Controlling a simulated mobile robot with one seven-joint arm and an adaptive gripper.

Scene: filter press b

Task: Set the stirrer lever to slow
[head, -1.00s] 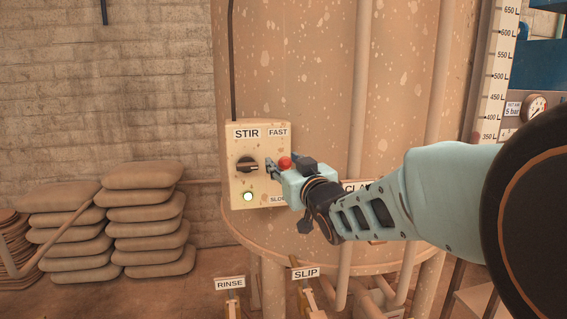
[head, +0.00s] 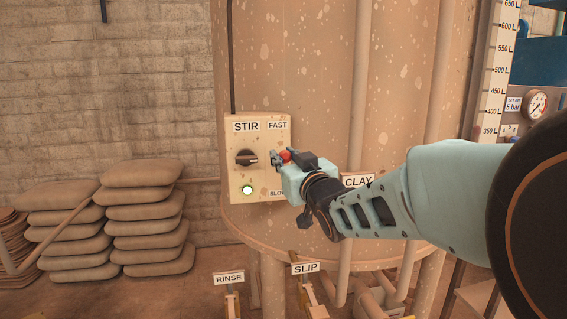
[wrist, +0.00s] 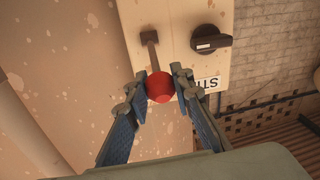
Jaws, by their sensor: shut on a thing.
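The stirrer lever has a red ball knob (head: 285,156) that sits between the FAST label (head: 278,126) and the partly covered SLOW label (head: 277,194) on the cream STIR box (head: 246,180). My gripper (head: 280,158) is shut on the red knob from the right. In the wrist view the red knob (wrist: 160,86) sits between the two fingertips, and the lever's brown shaft (wrist: 150,52) runs up to the box. The shaft is mostly hidden in the head view.
The box is at a large speckled tank (head: 300,60). RINSE (head: 229,278) and SLIP (head: 305,268) signs stand below. Sacks (head: 145,215) are stacked at left.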

